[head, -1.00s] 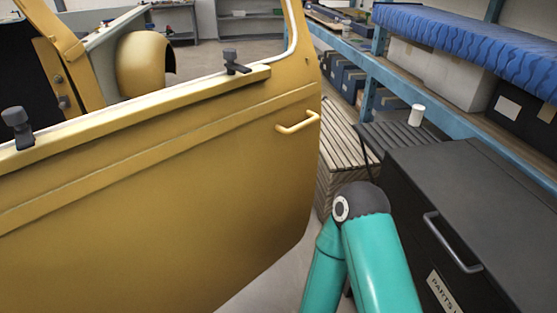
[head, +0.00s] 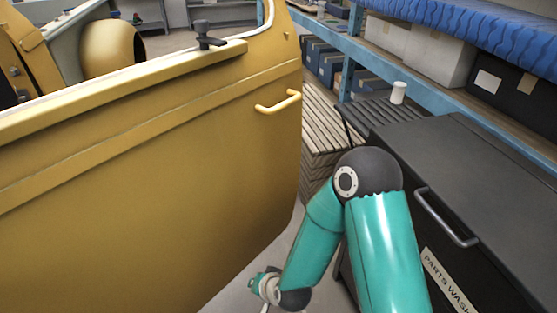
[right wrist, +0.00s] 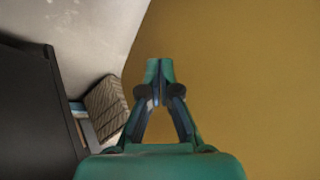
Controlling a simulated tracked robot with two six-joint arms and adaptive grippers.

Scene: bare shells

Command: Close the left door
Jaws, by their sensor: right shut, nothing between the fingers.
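The yellow door (head: 150,190) fills the left and middle of the head view and stands open, its free edge on the right. Its bar handle (head: 278,102) is near that edge, and a dark knob stands on the sill. My right arm reaches down beside the door, with its wrist low near the door's bottom corner. In the right wrist view my right gripper (right wrist: 159,72) is shut and empty. The yellow door panel (right wrist: 250,90) lies beyond and right of the fingers; I cannot tell whether they touch it. My left gripper is out of view.
A black parts-washer cabinet (head: 470,160) stands close on the right of my arm. Behind it are a slatted wooden crate (head: 320,125) and a blue shelf rack (head: 440,80) with boxes. Bare floor shows between door and cabinet.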

